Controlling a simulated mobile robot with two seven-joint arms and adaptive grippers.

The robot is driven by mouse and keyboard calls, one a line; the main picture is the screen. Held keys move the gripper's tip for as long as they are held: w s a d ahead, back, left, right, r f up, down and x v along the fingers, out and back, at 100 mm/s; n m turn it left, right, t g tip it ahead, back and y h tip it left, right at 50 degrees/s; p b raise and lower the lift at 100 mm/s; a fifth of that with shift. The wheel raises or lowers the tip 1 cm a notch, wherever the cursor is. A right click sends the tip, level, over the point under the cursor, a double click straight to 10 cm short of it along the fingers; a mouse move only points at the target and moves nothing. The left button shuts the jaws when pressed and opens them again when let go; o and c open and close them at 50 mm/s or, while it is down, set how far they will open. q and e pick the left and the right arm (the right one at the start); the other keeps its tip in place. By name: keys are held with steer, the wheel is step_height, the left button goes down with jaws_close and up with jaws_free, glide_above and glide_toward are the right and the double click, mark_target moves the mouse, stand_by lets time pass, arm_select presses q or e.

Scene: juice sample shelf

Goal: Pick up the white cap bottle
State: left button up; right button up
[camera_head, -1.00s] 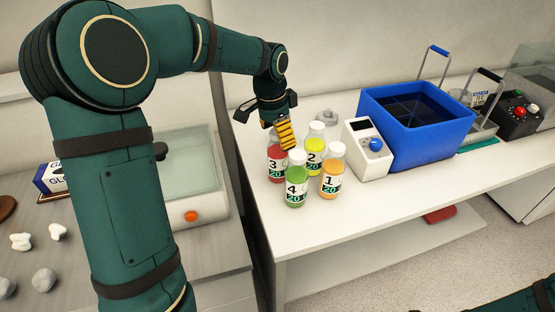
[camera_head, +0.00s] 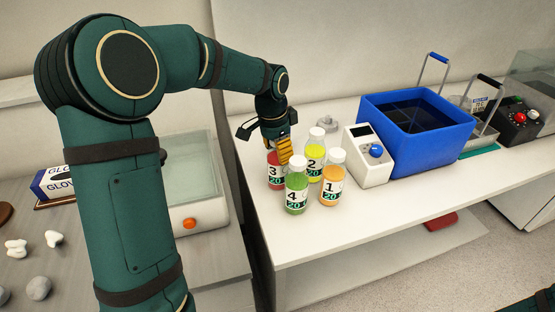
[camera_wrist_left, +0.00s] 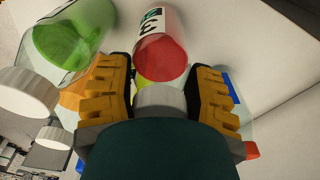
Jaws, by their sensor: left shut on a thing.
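Several small clear bottles with white caps stand in a cluster on the white table (camera_head: 350,220). They are red bottle 3 (camera_head: 274,172), yellow bottle 2 (camera_head: 314,168), green bottle 4 (camera_head: 297,196) and orange bottle 1 (camera_head: 332,186). My left gripper (camera_head: 284,150) points down at bottle 3, and its yellow fingers hide that cap in the head view. In the left wrist view, its fingers (camera_wrist_left: 160,98) are on both sides of a pale cap, shut on red bottle 3 (camera_wrist_left: 162,52). Green bottle 4 (camera_wrist_left: 72,35) is close beside one finger. My right gripper is out of view.
The table front is clear. A balance-like case (camera_head: 188,190) is on the left bench.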

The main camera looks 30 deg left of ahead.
arm_select(q)
step_height(320, 180, up, 10)
steer(key=p, duration=0.2)
steer(key=shift+p, duration=0.3)
